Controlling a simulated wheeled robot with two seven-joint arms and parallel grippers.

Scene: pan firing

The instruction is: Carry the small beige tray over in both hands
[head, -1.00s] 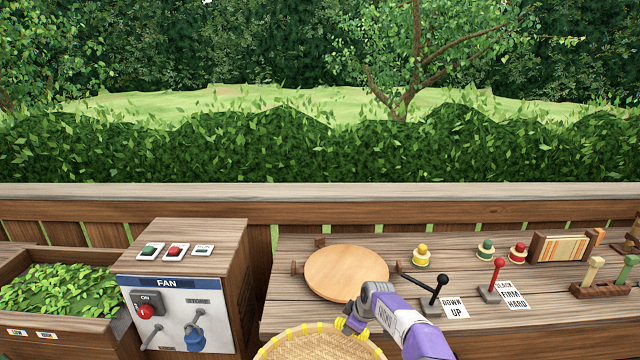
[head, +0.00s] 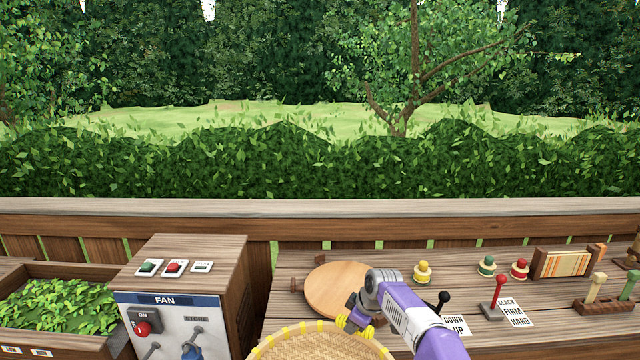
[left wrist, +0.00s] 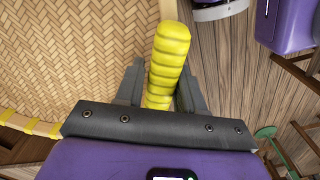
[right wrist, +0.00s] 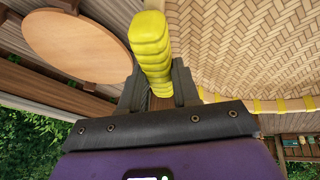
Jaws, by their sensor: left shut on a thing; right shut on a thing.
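The small beige tray (head: 320,345) is a woven basket tray with a yellow-wrapped rim. It shows at the bottom centre of the head view, its lower part cut off by the frame. My right gripper (head: 357,318) is at its far right rim. In the right wrist view my right gripper (right wrist: 156,85) is shut on a yellow-wrapped part of the rim. My left gripper (left wrist: 160,88) is outside the head view; in the left wrist view it is shut on another yellow-wrapped part. The weave looks empty where visible.
A round wooden board (head: 330,285) lies on the bench just beyond the tray. Black and red levers (head: 499,290) and coloured knobs stand to the right. A fan control box (head: 180,320) and a leaf-filled bin (head: 60,303) stand to the left. A fence rail runs behind.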

